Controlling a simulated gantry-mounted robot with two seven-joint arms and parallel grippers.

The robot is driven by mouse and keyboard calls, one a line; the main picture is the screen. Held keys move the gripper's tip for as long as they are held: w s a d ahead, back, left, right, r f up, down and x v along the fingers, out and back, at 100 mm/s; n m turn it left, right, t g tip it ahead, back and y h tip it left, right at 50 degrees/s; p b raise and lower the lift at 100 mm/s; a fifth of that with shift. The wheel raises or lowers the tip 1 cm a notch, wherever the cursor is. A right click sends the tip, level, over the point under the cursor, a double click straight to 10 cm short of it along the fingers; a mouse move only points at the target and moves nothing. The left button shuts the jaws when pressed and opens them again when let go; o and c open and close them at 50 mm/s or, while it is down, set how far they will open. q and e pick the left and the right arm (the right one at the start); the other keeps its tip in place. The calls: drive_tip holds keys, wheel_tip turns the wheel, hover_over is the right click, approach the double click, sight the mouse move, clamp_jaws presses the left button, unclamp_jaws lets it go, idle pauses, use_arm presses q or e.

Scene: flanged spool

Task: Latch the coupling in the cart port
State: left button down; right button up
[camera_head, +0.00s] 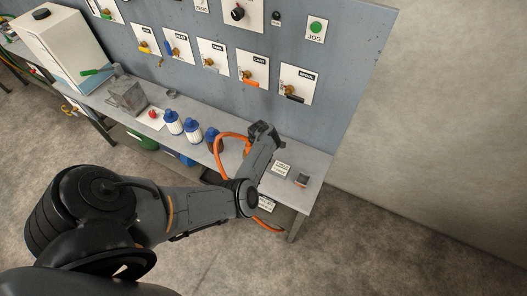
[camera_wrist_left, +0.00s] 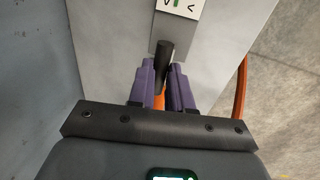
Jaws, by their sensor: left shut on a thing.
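The cart port (camera_head: 253,69) is a white plate labelled CART on the blue-grey wall panel, with a brass fitting and an orange handle. My left gripper (camera_head: 263,130) is above the bench's right part, below and apart from this port. In the left wrist view, the purple fingers of my left gripper (camera_wrist_left: 164,82) are shut on the coupling (camera_wrist_left: 165,52), a dark cylinder with orange at its lower end. An orange hose (camera_head: 229,136) loops beside the gripper; the join to the coupling is hidden. My right gripper is not in view.
Other plates line the panel, including one with a black handle (camera_head: 297,84) right of the cart port. Blue-and-white canisters (camera_head: 192,130) stand on the bench (camera_head: 316,163) left of the gripper. A small grey box (camera_head: 301,180) sits near its right end. Open floor lies right.

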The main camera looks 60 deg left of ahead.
use_arm(q)
drive_tip(key=c, duration=1.1)
unclamp_jaws()
drive_tip(key=shift+o, duration=0.2)
drive_tip(key=shift+s+r, duration=0.1)
drive_tip(key=shift+r, duration=0.2)
wheel_tip(320, 180, up, 10)
drive_tip(key=s+d+p, duration=0.1)
drive_tip(key=p, duration=0.2)
drive_tip(key=shift+s, duration=0.35)
